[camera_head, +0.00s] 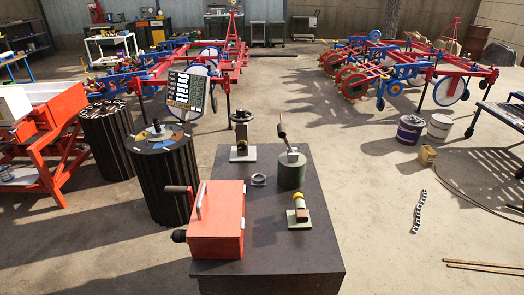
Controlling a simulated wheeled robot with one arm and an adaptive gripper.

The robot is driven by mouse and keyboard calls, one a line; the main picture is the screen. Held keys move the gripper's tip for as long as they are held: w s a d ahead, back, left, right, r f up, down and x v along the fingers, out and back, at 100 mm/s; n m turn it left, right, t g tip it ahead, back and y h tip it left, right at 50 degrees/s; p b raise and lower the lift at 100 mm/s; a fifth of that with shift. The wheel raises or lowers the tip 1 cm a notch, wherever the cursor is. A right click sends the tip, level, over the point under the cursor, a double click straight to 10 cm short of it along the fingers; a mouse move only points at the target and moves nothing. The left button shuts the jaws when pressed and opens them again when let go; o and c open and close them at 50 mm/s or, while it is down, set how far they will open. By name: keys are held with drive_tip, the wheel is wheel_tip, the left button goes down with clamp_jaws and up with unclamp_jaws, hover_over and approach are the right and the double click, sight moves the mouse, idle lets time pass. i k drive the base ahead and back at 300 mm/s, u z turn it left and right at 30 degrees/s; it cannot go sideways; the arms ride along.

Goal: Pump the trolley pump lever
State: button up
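A dark, box-shaped stand (270,262) is in front of me with several devices on its top. I cannot tell for certain which of these is the trolley pump. My gripper is not in view, and nothing is seen touching either lever.
A valve with a handwheel (242,138), a metal ring (258,180) and a small device on a green base (299,213) share the stand. A black ribbed drum (160,190) stands close at left. Buckets (410,130) stand at right; the floor between is mostly clear.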

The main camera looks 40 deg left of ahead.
sight(281, 130)
drive_tip(key=z, duration=0.05)
drive_tip(key=k, duration=0.15)
drive_tip(key=u, duration=1.75)
drive_tip(key=i, duration=0.5)
drive_tip(key=z, duration=0.05)
